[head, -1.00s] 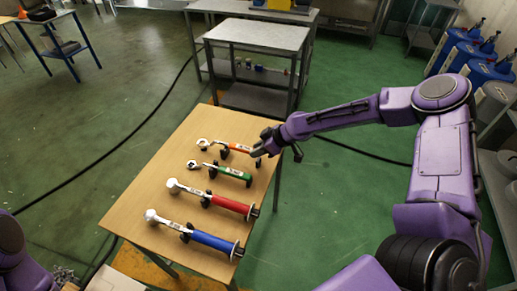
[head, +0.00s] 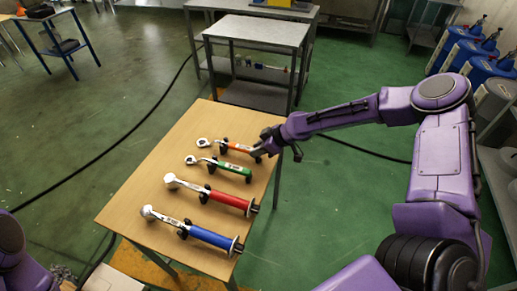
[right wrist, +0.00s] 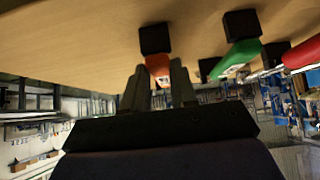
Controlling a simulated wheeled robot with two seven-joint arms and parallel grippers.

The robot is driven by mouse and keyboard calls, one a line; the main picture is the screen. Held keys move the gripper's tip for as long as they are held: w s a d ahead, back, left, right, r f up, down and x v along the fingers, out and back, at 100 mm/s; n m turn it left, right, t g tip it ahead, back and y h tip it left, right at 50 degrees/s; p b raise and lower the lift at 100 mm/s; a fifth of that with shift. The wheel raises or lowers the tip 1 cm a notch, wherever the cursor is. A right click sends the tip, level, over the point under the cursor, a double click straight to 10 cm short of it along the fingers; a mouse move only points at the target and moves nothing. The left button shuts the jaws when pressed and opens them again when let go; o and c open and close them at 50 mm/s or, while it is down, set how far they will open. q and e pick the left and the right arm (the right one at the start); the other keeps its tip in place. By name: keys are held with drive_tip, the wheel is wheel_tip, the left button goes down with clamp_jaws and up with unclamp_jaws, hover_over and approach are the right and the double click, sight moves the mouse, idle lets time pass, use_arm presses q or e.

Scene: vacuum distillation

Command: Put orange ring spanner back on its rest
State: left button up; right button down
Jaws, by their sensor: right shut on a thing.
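The orange ring spanner (head: 239,148) lies lengthwise at the far end of the wooden table, its silver head pointing left. My right gripper (head: 264,146) is shut on the right end of its orange handle. In the right wrist view, the orange handle (right wrist: 158,66) sits between the two fingers of my right gripper (right wrist: 159,78). A black rest block (right wrist: 155,38) is right by the handle there; a black rest (head: 224,142) also shows at the spanner in the head view. I cannot tell whether the handle bears on it. My left gripper is out of view.
A green spanner (head: 232,167), a red-handled tool (head: 228,200) and a blue-handled tool (head: 210,238) lie on black rests nearer on the table (head: 150,180). A grey metal table (head: 258,32) stands beyond. Blue containers (head: 466,45) stand at right.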

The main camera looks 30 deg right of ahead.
drive_tip(key=c, duration=0.8)
unclamp_jaws()
drive_tip(key=p+v, duration=0.1)
drive_tip(key=v, duration=0.9)
drive_tip(key=shift+r+p, duration=0.15)
drive_tip(key=shift+p, duration=0.25)
drive_tip(key=shift+d, duration=0.1)
